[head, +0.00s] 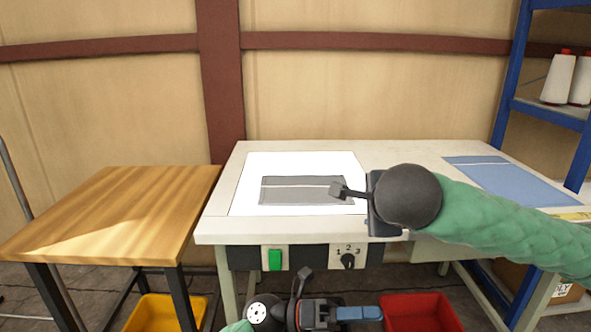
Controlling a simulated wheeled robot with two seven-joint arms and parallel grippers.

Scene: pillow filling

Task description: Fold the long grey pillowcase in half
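The grey pillowcase (300,192) lies flat on the white panel (250,168) of the work table. A pale line runs across it from left to right. My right gripper (340,189) comes in from the right over the pillowcase's right end. Its fingertips overlap that end in the picture, and I cannot tell whether they touch or pinch the cloth. My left gripper (305,277) is at the bottom of the view, in front of the table and away from the pillowcase. Its finger opening does not show clearly.
A blue cloth with a pale stripe (505,178) lies on the table's right side. A wooden table (120,205) stands at left. A yellow bin (160,312) and a red bin (420,312) are on the floor. A blue shelf (548,110) holds white thread cones (558,78).

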